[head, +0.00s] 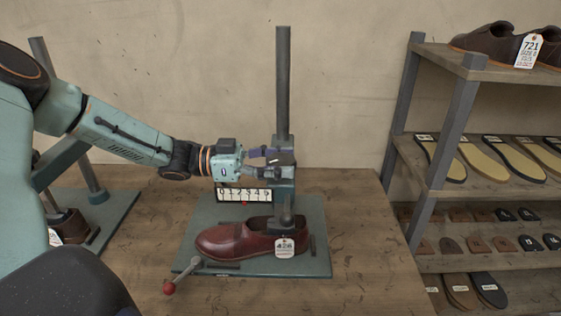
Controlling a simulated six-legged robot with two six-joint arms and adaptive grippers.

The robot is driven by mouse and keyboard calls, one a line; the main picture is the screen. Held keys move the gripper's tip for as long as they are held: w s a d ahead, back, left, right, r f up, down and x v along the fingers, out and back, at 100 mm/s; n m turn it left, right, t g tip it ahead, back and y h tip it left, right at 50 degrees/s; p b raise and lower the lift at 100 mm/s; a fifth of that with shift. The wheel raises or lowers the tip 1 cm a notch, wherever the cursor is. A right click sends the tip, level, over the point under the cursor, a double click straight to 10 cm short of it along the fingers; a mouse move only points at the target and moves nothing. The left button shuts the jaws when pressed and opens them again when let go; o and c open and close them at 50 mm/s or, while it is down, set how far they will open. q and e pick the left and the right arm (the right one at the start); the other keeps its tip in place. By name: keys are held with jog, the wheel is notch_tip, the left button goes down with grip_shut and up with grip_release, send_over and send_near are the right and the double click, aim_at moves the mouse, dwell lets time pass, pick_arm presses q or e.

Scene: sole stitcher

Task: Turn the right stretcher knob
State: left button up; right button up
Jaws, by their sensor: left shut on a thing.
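The right stretcher (283,85) is a green-grey base with an upright post, standing on the wooden table. A dark red-brown shoe (222,240) sits on its base under the post, with a white tag marked 426. My left gripper (274,160) reaches in from the left at the carriage on the post, above the shoe. Its fingers are shut on a part at the carriage's side, which looks like the stretcher knob; the fingers hide most of it. My right gripper is out of view.
A number strip (244,195) stands behind the shoe. A lever with a red ball (169,288) sticks out at the front left. Another stretcher base (118,207) is at the left. A shelf rack (470,75) with shoes and soles stands right. The table's front right is clear.

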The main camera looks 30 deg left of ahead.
pick_arm(q)
jog(key=shift+g, duration=0.3)
jog(key=shift+f+m+g+h, duration=0.15)
jog(key=shift+m+g+h, duration=0.55)
jog(key=shift+m+g, duration=0.35)
jog(key=shift+w+m+g+h+b, duration=0.1)
jog(key=shift+m+g+h+b, duration=0.45)
jog(key=shift+g, duration=0.6)
jog(key=shift+m+g+b, duration=0.8)
jog(key=shift+m+g, duration=0.9)
jog(key=shift+g, duration=0.8)
jog(key=o, duration=1.2)
